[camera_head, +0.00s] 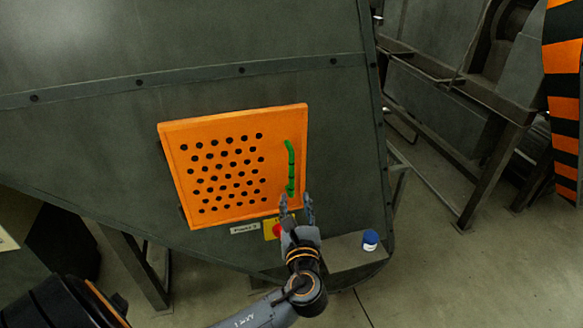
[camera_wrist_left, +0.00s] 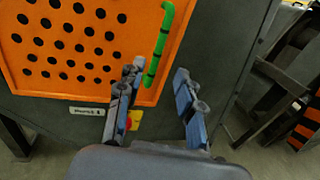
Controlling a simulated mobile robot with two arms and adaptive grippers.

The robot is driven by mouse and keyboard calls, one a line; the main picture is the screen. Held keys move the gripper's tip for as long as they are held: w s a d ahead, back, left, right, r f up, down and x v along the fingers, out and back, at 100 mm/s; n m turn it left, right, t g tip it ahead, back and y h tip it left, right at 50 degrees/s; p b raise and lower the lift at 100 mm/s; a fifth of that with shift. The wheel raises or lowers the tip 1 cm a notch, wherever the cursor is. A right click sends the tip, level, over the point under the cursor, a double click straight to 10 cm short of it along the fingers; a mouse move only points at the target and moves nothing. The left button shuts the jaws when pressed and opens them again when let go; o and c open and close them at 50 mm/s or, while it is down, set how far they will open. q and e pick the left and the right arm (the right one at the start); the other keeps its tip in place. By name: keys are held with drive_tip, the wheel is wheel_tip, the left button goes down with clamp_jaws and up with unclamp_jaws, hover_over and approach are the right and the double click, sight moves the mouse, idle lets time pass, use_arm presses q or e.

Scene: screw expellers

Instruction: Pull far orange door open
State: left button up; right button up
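The orange door (camera_head: 233,165) is a perforated square panel on the grey machine wall, and it looks closed. A green vertical handle (camera_head: 290,168) runs along its right side. My left gripper (camera_head: 297,200) is just below and in front of the handle's lower end, with its fingers apart and pointing up. In the left wrist view, the fingers (camera_wrist_left: 160,85) are spread, with the lower end of the green handle (camera_wrist_left: 160,45) beyond and between their tips. I see no clear contact with the handle. My right gripper is in neither view.
Below the door are a small label (camera_head: 245,228) and a red button on a yellow plate (camera_head: 271,229), partly behind my left gripper. A blue-capped container (camera_head: 370,240) stands on a grey ledge to the right. Metal frames (camera_head: 490,170) stand farther right, with open floor between.

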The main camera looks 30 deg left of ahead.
sight(292, 173)
use_arm(q)
drive_tip(key=p+x, duration=0.2)
drive_tip(key=x, duration=1)
drive_tip(key=shift+w+a+f, duration=0.1)
drive_tip(key=shift+w+a, duration=0.15)
drive_tip(key=shift+a, duration=0.05)
drive_tip(key=shift+c, duration=0.6)
clamp_jaws()
